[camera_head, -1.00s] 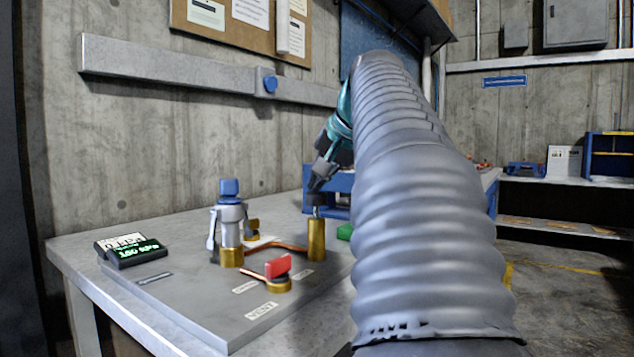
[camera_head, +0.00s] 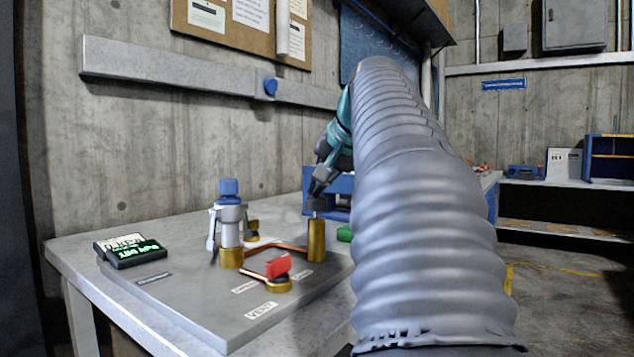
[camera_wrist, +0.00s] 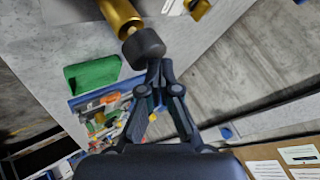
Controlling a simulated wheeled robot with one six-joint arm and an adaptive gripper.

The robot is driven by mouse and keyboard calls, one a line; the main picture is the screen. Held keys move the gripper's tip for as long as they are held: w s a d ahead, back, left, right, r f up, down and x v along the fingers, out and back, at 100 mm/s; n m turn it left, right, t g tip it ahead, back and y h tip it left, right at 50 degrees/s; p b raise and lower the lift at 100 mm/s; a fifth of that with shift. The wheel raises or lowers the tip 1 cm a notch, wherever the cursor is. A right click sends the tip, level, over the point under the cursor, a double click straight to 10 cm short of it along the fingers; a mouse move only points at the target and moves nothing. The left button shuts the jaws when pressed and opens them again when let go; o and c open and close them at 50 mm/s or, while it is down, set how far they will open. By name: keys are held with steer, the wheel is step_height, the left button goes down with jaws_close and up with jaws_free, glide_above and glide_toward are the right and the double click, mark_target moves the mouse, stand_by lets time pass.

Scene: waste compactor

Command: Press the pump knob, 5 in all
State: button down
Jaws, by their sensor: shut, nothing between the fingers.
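The black pump knob (camera_head: 317,204) sits on a short rod atop an upright brass cylinder (camera_head: 316,240) on the grey base plate. In the wrist view the knob (camera_wrist: 144,47) also tops the brass cylinder (camera_wrist: 118,15). My gripper (camera_head: 317,188) is shut, pointing down, with its fingertips at the top of the knob. In the wrist view the closed fingertips (camera_wrist: 158,68) lie right against the knob's edge; firm contact is hard to tell. A small black display (camera_head: 132,250) with green text stands at the plate's left; its text is hard to read.
A red valve handle (camera_head: 278,266) stands in front of the cylinder. A steel fitting with a blue cap (camera_head: 229,188) stands to the left, joined by copper pipe. A green block (camera_wrist: 93,74) and a blue bin (camera_wrist: 105,104) of mixed items are near the knob.

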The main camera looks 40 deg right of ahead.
mark_target(319, 198)
steer(key=shift+r+p, duration=2.3)
steer(key=shift+p, duration=0.15)
step_height(319, 198, up, 5)
steer(key=shift+p, duration=0.95)
